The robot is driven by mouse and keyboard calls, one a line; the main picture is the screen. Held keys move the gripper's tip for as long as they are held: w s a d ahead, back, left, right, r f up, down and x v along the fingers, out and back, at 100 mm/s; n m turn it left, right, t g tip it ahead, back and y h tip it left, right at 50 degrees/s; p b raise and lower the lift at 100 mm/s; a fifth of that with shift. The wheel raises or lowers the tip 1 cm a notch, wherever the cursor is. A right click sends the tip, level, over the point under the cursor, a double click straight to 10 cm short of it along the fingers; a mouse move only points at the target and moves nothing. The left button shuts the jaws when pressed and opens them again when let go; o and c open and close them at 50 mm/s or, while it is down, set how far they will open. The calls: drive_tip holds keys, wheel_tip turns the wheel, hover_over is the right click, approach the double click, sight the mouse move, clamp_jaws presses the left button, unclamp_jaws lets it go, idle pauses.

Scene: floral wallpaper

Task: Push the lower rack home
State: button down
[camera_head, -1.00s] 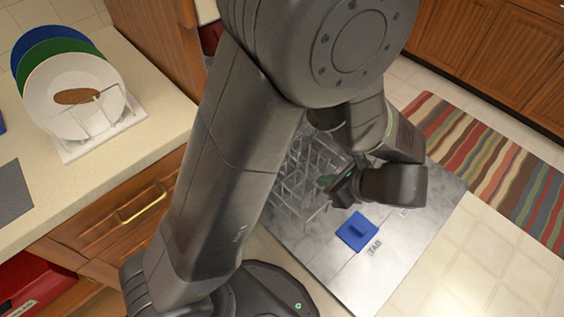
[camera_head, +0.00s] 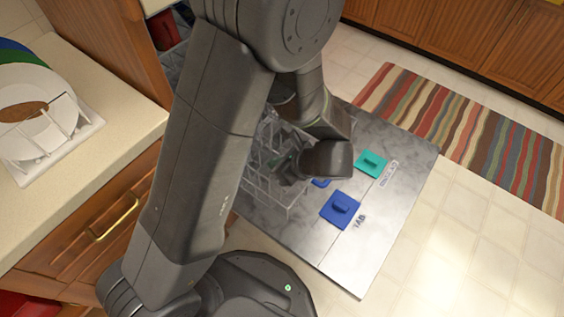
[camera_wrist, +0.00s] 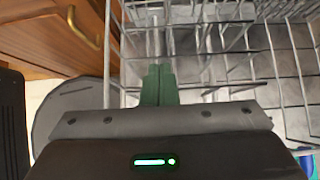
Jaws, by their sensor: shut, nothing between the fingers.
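The lower rack (camera_head: 258,185) is a grey wire rack above the open metal dishwasher door, partly hidden behind my arm in the head view. Its wires (camera_wrist: 228,78) fill the upper part of the wrist view. My gripper (camera_head: 284,163) is at the rack's front end, low among or just over its wires. In the wrist view its green fingers (camera_wrist: 159,82) are shut together with nothing between them, close to the rack's wires. I cannot tell whether they touch the wires.
The open door (camera_head: 385,225) carries a blue tab (camera_head: 340,209) and a teal tab (camera_head: 371,163). A counter (camera_head: 95,65) with a plate rack (camera_head: 62,155) stands left, above a drawer with a brass handle (camera_head: 113,218). A striped rug (camera_head: 460,130) lies right on bare floor.

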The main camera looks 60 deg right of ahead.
idle(0.3)
drive_tip(key=w+d, duration=0.2)
drive_tip(key=w, duration=1.2)
drive_tip(key=w+d, duration=0.2)
drive_tip(key=w, duration=1.3)
drive_tip(key=shift+p, duration=0.4)
